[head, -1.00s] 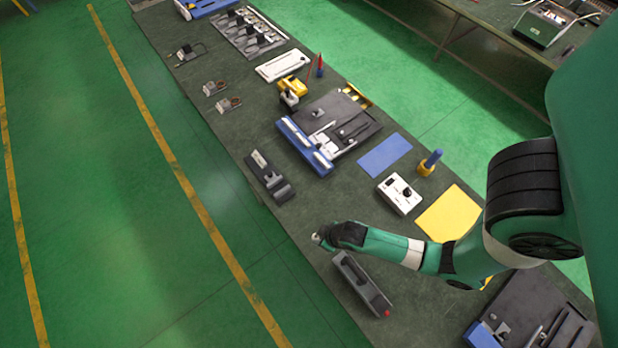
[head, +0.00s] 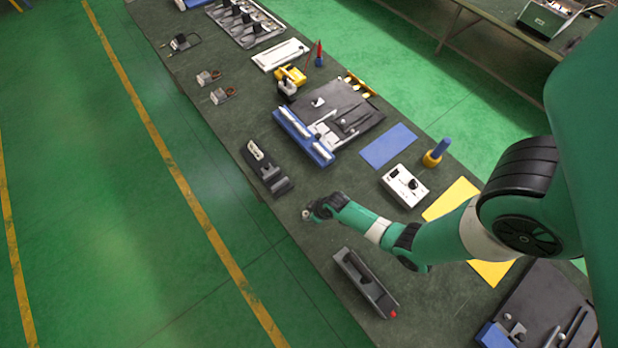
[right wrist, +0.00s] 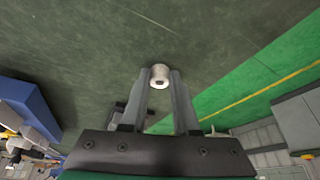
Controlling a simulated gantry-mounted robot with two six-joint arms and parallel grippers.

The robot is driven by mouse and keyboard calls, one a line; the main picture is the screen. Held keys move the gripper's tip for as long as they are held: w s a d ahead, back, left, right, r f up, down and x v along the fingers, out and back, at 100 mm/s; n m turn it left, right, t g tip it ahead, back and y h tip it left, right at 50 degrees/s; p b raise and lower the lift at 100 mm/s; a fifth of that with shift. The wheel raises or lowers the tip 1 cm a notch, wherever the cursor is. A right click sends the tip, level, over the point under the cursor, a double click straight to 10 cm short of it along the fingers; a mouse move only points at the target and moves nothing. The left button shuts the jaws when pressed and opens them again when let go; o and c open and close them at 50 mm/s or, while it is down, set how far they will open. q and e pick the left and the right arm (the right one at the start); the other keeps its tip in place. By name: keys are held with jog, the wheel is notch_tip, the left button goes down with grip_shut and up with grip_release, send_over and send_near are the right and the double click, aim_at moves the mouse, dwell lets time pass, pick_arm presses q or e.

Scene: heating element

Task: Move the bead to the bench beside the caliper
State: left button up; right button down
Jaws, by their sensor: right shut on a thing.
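The bead (right wrist: 159,76) is a small whitish cylinder with a dark hole in its end. It sits between the fingertips of my right gripper (right wrist: 160,78), which is shut on it. In the head view my right gripper (head: 309,213) is near the bench's left edge, between a black-and-grey device (head: 270,173) and a grey tray (head: 365,283). The bead's height over the bench (head: 230,130) is hard to judge. I cannot pick out the caliper with certainty; a long white flat item (head: 280,54) lies farther up the bench. My left gripper is out of view.
A blue-fronted dark board (head: 345,108), a white control box (head: 404,186), a blue mat (head: 388,146) and a yellow sheet (head: 450,198) lie to the right. Small clamps (head: 222,95) stand farther up. Bare bench lies around my gripper; the green floor begins left of it.

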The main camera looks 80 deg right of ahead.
jog(key=c, duration=0.7)
grip_release()
jog(key=shift+o, duration=0.2)
jog(key=shift+r, duration=0.25)
jog(key=p+v, duration=0.8)
jog(key=v, duration=0.3)
jog(key=shift+s+r, duration=0.3)
